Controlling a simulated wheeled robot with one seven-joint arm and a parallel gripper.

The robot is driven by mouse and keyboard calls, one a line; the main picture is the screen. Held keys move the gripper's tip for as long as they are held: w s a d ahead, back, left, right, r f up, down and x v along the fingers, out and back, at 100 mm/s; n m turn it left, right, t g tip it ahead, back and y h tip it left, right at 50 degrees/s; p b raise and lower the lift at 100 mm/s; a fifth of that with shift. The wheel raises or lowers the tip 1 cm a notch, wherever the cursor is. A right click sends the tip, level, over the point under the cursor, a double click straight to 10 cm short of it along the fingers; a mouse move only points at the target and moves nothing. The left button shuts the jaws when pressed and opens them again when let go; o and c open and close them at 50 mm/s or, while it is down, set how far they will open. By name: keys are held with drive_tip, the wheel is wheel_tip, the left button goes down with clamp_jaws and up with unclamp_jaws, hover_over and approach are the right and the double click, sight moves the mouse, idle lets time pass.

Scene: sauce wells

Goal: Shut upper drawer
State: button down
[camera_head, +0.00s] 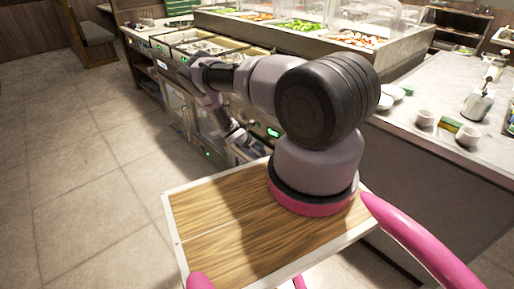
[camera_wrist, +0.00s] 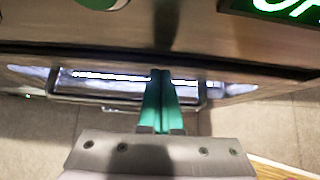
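The drawer unit (camera_head: 178,104) is built into the front of the steel counter in the head view. My gripper (camera_head: 247,147) reaches down to its front, partly hidden behind my arm. In the wrist view my gripper's two green fingers (camera_wrist: 161,80) lie side by side, with nothing visible between them. Their tips are at a dark front edge, over a long bright metal strip or handle (camera_wrist: 100,80). Whether they touch it I cannot tell. Which drawer this is, and how far it stands out, I cannot tell.
A lit green sign (camera_wrist: 275,8) is on the panel above. Food wells (camera_head: 300,27) with clear guards top the counter. A side counter (camera_head: 440,100) with cups (camera_head: 425,118) stands at the right. The tiled floor (camera_head: 80,150) at the left is clear.

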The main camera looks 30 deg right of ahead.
drive_tip(key=shift+d+r, duration=0.2)
drive_tip(key=shift+d, duration=0.25)
drive_tip(key=s+a+r, duration=0.3)
drive_tip(key=a+r, duration=0.4)
drive_tip(key=a, duration=0.5)
wheel_tip(320, 180, up, 21)
drive_tip(key=w+a+m+g+y, duration=0.1)
drive_tip(key=w+a+m+y, duration=0.15)
drive_tip(key=m, duration=0.55)
drive_tip(key=s+a+r+m+y, duration=0.15)
drive_tip(key=r+m, duration=0.25)
drive_tip(key=r, duration=0.6)
drive_tip(key=s+a+r+m+y, duration=0.1)
drive_tip(key=s+r+m, duration=0.2)
drive_tip(key=r, duration=0.7)
drive_tip(key=s+a+r+m+t+y, duration=0.3)
drive_tip(key=s+r+m, duration=0.3)
drive_tip(key=s+r, duration=0.95)
drive_tip(key=s+a+r+m+t+y, duration=0.1)
drive_tip(key=s+a+r+m, duration=0.1)
drive_tip(key=s+r, duration=0.2)
drive_tip(key=s+a+r+m+t+y, duration=0.1)
drive_tip(key=s+r, duration=0.3)
drive_tip(key=s, duration=0.6)
drive_tip(key=shift+a+r+m+t+y, duration=0.3)
drive_tip(key=shift+a+m+y, duration=0.25)
drive_tip(key=shift+a, duration=0.3)
